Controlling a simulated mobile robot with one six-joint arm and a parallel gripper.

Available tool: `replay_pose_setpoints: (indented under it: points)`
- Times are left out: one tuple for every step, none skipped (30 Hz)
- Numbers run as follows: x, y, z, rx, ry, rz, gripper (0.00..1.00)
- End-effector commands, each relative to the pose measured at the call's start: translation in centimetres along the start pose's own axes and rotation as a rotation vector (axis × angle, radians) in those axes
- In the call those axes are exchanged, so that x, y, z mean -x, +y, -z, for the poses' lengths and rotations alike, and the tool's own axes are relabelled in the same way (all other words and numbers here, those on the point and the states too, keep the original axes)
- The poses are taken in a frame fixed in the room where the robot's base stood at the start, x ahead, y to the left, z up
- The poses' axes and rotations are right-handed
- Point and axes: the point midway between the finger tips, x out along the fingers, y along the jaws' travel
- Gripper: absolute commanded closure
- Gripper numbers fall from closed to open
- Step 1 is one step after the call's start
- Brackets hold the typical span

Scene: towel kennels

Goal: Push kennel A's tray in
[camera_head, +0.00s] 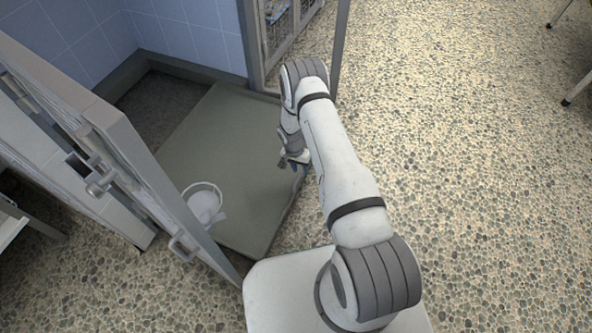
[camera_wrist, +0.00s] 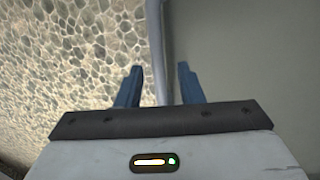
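A flat grey-green tray (camera_head: 225,140) lies partly inside the tiled kennel and partly out over the pebbled floor, at an angle. No letter shows on the kennel. My gripper (camera_head: 297,165) is low at the tray's right edge. In the wrist view, the two blue fingers of my gripper (camera_wrist: 160,69) are spread apart. The rim of the tray (camera_wrist: 250,50) runs between them, with floor on the left and tray on the right. The fingers do not look closed on the rim. I cannot tell whether either touches it.
A white bowl or pail (camera_head: 203,203) is by the tray's left side. The open kennel door (camera_head: 130,150) stands along the left. A post and wire-fronted kennel (camera_head: 290,28) are behind my arm. Pebbled floor (camera_head: 470,130) is clear to the right.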

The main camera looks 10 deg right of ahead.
Motion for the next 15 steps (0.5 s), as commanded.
replay_pose_setpoints:
  points:
    - [-0.11,0.0,0.03,0.0,0.0,0.0,0.66]
    - [-0.12,0.01,0.03,0.0,0.0,0.0,0.66]
    - [-0.11,0.01,0.04,-0.001,0.0,0.0,0.66]
    - [-0.09,0.02,0.04,-0.001,0.0,0.0,0.66]
    - [-0.08,0.02,0.04,-0.001,0.0,0.0,0.66]
    - [-0.07,0.03,0.04,-0.001,0.0,0.0,0.66]
    - [-0.07,0.03,0.05,-0.001,0.0,0.0,0.66]
    - [-0.07,0.03,0.05,-0.001,0.0,0.0,0.68]
    - [-0.07,0.04,0.05,-0.001,0.0,0.0,0.71]
    - [-0.06,0.04,0.05,-0.001,0.0,0.0,0.73]
    - [-0.06,0.05,0.05,-0.001,0.0,0.0,0.76]
    - [-0.06,0.05,0.06,-0.001,0.0,0.0,0.79]
    - [-0.06,0.05,0.06,-0.001,0.0,0.0,0.82]
    - [-0.06,0.05,0.06,-0.001,0.0,0.0,0.84]
    - [-0.06,0.06,0.06,-0.001,0.0,0.0,0.87]
